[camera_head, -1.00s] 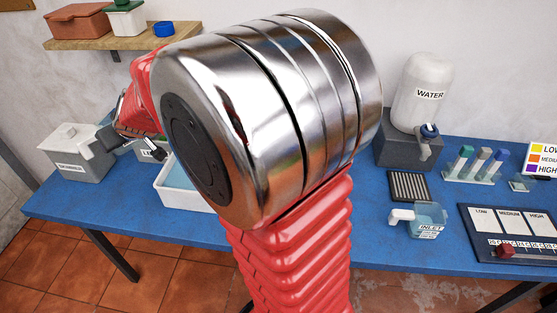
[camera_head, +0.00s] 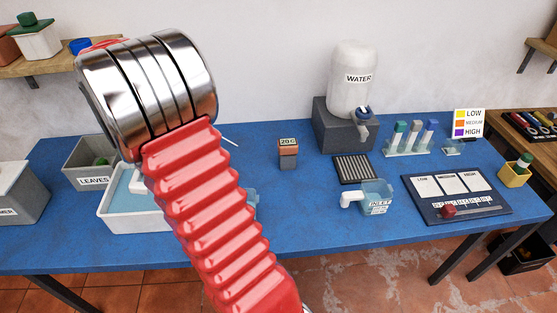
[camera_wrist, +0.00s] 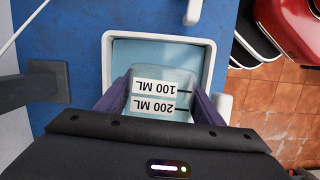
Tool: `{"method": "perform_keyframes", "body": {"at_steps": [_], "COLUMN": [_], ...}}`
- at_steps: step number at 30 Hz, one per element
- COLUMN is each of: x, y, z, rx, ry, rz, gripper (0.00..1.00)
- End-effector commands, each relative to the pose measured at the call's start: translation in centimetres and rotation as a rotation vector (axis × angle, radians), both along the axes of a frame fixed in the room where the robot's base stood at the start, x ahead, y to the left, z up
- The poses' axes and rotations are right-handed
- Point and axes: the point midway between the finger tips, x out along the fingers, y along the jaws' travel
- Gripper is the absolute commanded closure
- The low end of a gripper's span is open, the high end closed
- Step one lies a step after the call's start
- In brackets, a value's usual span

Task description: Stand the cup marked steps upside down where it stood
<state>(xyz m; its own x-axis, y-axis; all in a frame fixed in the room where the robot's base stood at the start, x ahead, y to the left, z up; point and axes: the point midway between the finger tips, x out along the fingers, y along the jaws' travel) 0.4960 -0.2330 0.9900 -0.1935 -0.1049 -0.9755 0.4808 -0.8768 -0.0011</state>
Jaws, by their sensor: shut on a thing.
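In the wrist view my gripper (camera_wrist: 159,104) is shut on a clear cup (camera_wrist: 153,112) with step marks, its purple-grey fingers on both sides of it. White labels on the cup read 100 ML and 200 ML, with the letters inverted in this picture. The cup is seen over a white tray (camera_wrist: 107,62) of pale blue water. I cannot tell whether it touches the tray. The tray also shows at the left in the head view (camera_head: 125,222). There, my arm hides my gripper and the cup.
A LEAVES box (camera_head: 93,181) stands left of the tray. A 20 C block (camera_head: 288,152), an INLET jug (camera_head: 377,198), a dark ribbed mat (camera_head: 355,169), a water dispenser (camera_head: 350,90) and a level board (camera_head: 457,195) stand to the right.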

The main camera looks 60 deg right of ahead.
Motion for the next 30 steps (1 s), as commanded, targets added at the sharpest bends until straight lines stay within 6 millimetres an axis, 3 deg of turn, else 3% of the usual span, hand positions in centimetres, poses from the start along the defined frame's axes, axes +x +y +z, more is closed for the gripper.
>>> {"method": "perform_keyframes", "body": {"at_steps": [11,18,24,30], "x": [-11.3,-20.2,-28.3,-35.8], "y": [-9.5,-14.7,-17.6,-19.3], "z": [-0.6,-0.6,-0.9,-0.5], "rx": [-0.251,-0.354,-0.404,-0.432], "ry": [0.394,0.549,0.646,0.720], "rz": [0.134,0.144,0.116,0.072], "gripper": [0.85,0.85,0.85,0.85]}}
